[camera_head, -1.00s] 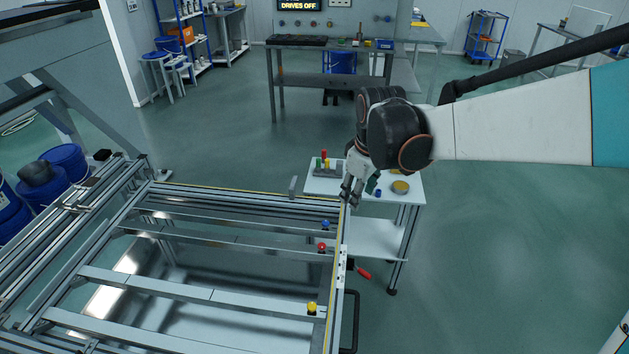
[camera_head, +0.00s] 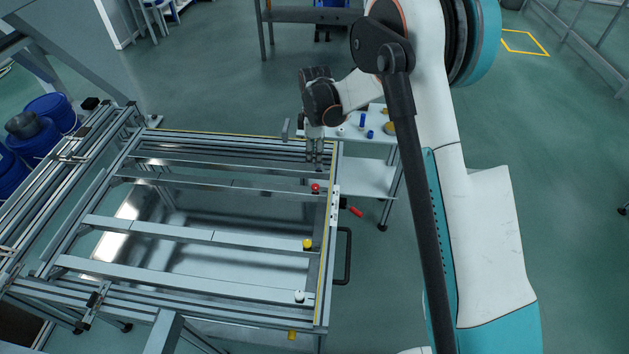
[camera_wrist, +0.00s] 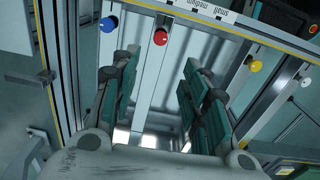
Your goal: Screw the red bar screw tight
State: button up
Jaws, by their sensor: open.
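The red bar screw (camera_head: 315,188) has a round red head and sits at the right end of a cross bar on the metal frame (camera_head: 210,236). In the wrist view the red screw (camera_wrist: 160,38) appears beyond the fingertips, between the two fingers in the picture but apart from them. My gripper (camera_head: 314,160) points down over the right part of the frame, behind the red screw in the head view. Its fingers (camera_wrist: 160,75) are spread, with nothing between them. How far the red screw is seated cannot be told.
A blue screw (camera_wrist: 109,23) sits left of the red one in the wrist view; my gripper hides it in the head view. Yellow (camera_head: 307,244) and white (camera_head: 299,296) screws sit nearer.

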aim_at(315, 186)
notch_tip(315, 186, down, 14)
jog(key=b, duration=0.4)
jog(key=shift+f, duration=0.15)
grip_shut()
